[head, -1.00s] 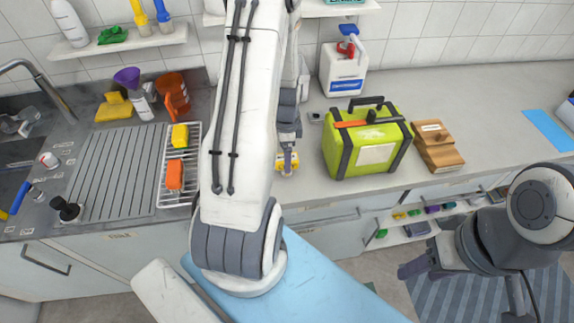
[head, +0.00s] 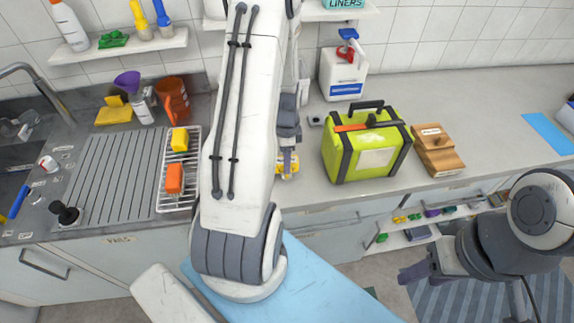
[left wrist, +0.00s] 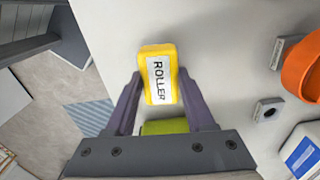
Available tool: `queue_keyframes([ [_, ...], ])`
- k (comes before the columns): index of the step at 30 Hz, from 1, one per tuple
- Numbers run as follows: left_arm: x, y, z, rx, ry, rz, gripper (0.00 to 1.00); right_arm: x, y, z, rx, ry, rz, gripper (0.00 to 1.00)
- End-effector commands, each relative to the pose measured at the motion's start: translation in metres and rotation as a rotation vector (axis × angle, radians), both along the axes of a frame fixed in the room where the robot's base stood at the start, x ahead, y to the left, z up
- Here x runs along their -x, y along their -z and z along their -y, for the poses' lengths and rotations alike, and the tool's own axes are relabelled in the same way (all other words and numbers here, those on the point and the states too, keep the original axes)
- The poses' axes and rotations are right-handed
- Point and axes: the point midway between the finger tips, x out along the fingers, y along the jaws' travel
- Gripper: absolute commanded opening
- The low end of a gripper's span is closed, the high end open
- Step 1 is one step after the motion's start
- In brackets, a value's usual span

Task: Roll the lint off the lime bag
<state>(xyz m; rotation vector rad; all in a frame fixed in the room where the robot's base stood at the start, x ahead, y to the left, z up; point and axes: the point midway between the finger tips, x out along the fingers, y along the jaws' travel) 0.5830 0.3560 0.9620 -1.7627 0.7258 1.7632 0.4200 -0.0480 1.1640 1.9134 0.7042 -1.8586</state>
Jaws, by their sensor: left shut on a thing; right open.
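The lime bag (head: 374,155) stands upright on the counter, with black straps, a black handle and a pale front panel. I cannot make out lint on it. My left gripper (head: 288,168) is just left of the bag, apart from it, low over the counter's front part. It is shut on a yellow roller (left wrist: 158,75) labelled ROLLER, seen between the fingertips in the left wrist view. A lime patch shows there behind the palm edge; I cannot tell whether it is the bag. My right gripper (head: 415,270) is open and empty, below the counter front.
A wire rack (head: 178,200) with sponges and the sink are on the left. The counter is clear right of the block, up to a blue cloth (head: 547,132).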

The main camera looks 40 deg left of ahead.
Motion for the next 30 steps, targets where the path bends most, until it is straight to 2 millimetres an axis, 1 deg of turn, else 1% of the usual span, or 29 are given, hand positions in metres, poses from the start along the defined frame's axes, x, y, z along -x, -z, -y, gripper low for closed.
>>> queue_keyframes([
  [1, 0.0, -0.007, 0.0, -0.001, 0.0, 0.001, 0.0, 0.0, -0.006, 0.0, 0.0, 0.0, 0.0, 0.5],
  [3, 0.0, -0.013, 0.0, -0.001, 0.0, 0.001, 0.0, 0.0, -0.012, 0.0, 0.0, 0.0, 0.0, 0.5],
  [18, 0.0, -0.053, 0.0, -0.001, 0.0, 0.001, 0.0, 0.0, -0.045, 0.0, 0.0, 0.0, 0.0, 0.5],
  [21, 0.0, -0.056, 0.0, 0.0, 0.0, 0.0, 0.0, 0.0, -0.048, 0.0, 0.0, 0.0, 0.0, 0.5],
  [30, 0.0, -0.055, 0.0, 0.0, 0.0, 0.0, 0.0, 0.0, -0.046, 0.0, 0.0, 0.0, 0.0, 0.5],
])
